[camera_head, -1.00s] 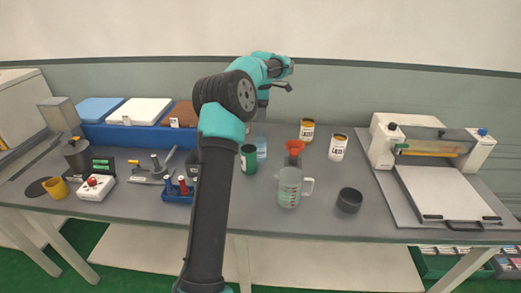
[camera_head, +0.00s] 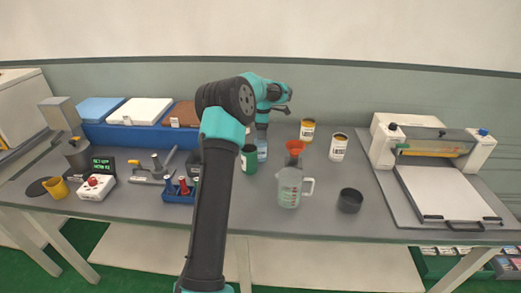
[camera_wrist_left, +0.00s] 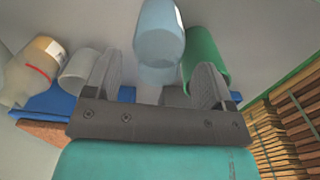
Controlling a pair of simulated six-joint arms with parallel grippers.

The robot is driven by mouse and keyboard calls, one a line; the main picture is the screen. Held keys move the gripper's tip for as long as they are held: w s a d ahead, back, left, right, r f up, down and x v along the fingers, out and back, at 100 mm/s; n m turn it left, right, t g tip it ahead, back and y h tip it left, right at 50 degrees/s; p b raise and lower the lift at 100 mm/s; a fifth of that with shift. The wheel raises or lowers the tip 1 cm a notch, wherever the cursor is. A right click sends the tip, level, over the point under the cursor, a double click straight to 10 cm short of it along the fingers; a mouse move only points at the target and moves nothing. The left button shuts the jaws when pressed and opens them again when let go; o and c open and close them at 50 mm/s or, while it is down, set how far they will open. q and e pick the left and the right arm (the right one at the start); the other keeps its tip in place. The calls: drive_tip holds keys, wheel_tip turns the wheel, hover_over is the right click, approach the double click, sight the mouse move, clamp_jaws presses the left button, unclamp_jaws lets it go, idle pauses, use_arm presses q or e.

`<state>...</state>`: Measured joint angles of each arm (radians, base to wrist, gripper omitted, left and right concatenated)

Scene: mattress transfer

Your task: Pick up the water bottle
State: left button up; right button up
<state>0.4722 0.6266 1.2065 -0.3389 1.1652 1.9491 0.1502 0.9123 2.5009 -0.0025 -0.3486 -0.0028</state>
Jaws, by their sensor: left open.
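The water bottle (camera_head: 262,149) is pale blue and stands upright on the grey table. It stands beside a green can (camera_head: 249,160), and my arm partly covers that can. My left gripper (camera_head: 262,125) is just above the bottle in the head view, pointing down. In the left wrist view the pale blue bottle (camera_wrist_left: 160,40) shows between and beyond the two spread fingers of my left gripper (camera_wrist_left: 155,75). The gripper is open and empty; I cannot tell whether a finger touches the bottle. The green can (camera_wrist_left: 207,55) is close beside the right-hand finger there. My right gripper is not in view.
A blue bin (camera_head: 140,138) lies left, a laminator-like machine (camera_head: 440,170) right. The front table strip is mostly clear.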

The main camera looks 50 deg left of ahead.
sight(261, 146)
use_arm(q)
drive_tip(key=shift+s+a+f, duration=0.15)
drive_tip(key=shift+f, duration=1.15)
drive_tip(key=shift+s+a+f, duration=0.15)
drive_tip(key=shift+f, duration=1.15)
drive_tip(key=shift+c, duration=0.2)
drive_tip(key=c, duration=0.8)
